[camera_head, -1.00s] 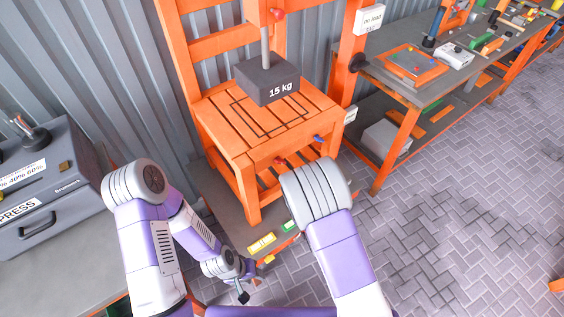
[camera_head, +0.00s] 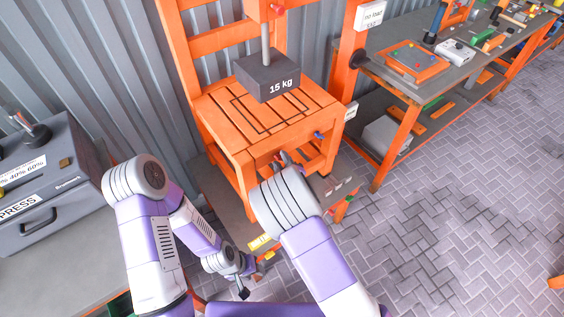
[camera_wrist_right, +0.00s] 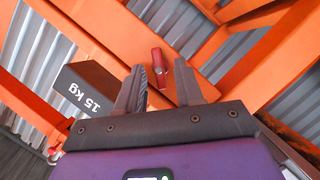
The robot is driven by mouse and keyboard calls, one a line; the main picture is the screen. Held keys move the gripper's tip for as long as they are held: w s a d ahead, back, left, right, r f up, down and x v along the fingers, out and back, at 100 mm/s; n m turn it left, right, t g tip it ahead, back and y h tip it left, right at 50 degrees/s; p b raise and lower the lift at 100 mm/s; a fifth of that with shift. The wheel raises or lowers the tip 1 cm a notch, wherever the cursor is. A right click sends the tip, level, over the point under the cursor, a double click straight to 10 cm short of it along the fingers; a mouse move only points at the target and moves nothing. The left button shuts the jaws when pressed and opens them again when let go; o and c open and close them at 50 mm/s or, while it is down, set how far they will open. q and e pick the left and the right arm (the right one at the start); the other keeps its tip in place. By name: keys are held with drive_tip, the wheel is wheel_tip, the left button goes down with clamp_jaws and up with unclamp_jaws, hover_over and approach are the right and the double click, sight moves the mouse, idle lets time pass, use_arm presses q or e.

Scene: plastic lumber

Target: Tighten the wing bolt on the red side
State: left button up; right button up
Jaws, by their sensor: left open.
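The red wing bolt (camera_wrist_right: 157,62) shows in the right wrist view against the orange frame. My right gripper (camera_wrist_right: 160,70) is open, with its fingertips on either side of the bolt. I cannot tell whether they touch it. In the head view my right gripper (camera_head: 281,158) reaches the front rail of the orange stand (camera_head: 238,158), and its wrist and fingers mostly hide the red bolt. A blue bolt (camera_head: 319,135) sits further right on the same stand. My left gripper (camera_head: 243,292) is open and empty, low in front of the stand.
A 15 kg block (camera_head: 268,76) hangs on a rod over the slatted top; it also shows in the right wrist view (camera_wrist_right: 88,88). A grey press case (camera_head: 45,190) stands at left. An orange workbench (camera_head: 400,105) is at right, with open paved floor before it.

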clamp_jaws()
